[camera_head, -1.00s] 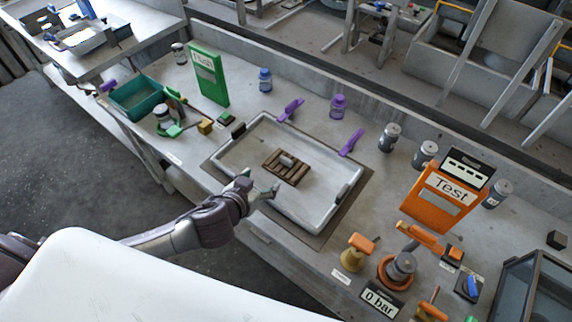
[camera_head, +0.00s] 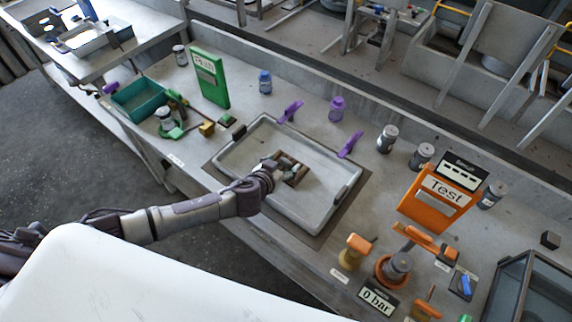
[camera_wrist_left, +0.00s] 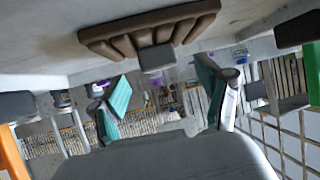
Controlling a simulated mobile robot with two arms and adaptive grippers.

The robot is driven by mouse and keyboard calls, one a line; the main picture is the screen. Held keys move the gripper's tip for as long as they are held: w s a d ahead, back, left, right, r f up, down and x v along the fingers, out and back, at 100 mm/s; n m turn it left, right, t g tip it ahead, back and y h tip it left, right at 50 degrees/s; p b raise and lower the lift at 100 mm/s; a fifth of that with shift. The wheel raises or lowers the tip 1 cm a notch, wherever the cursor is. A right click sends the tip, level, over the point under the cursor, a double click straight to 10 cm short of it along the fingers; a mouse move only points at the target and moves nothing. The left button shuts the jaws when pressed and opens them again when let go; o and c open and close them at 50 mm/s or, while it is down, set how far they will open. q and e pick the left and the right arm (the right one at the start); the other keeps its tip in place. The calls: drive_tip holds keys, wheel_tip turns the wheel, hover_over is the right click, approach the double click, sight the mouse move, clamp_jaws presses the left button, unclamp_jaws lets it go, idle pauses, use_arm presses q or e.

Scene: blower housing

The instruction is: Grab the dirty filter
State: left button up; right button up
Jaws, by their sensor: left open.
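The dirty filter (camera_head: 294,170) is a brown ribbed block with a small grey grip on top. It lies inside the grey tray (camera_head: 331,216) on the bench, partly hidden by my left gripper in the head view. In the left wrist view the filter (camera_wrist_left: 120,42) shows ahead of the fingers, with its grey grip (camera_wrist_left: 157,58) between them in the picture. My left gripper (camera_wrist_left: 165,95) is open with green finger pads spread apart, and nothing shows between them. In the head view the left gripper (camera_head: 277,164) is at the filter's left side; whether it touches cannot be told.
Purple clamps (camera_head: 351,145) stand along the tray's far edge. A green board (camera_head: 210,79) and a teal bin (camera_head: 139,97) are to the left. An orange test board (camera_head: 433,197) and orange-topped fittings (camera_head: 355,246) are to the right. The tray's floor around the filter is clear.

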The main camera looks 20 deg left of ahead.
use_arm(q)
drive_tip(key=shift+x, duration=1.15)
drive_tip(key=c, duration=1.2)
drive_tip(key=shift+s, duration=0.1)
drive_tip(key=shift+c, duration=0.4)
drive_tip(key=shift+r, duration=0.2)
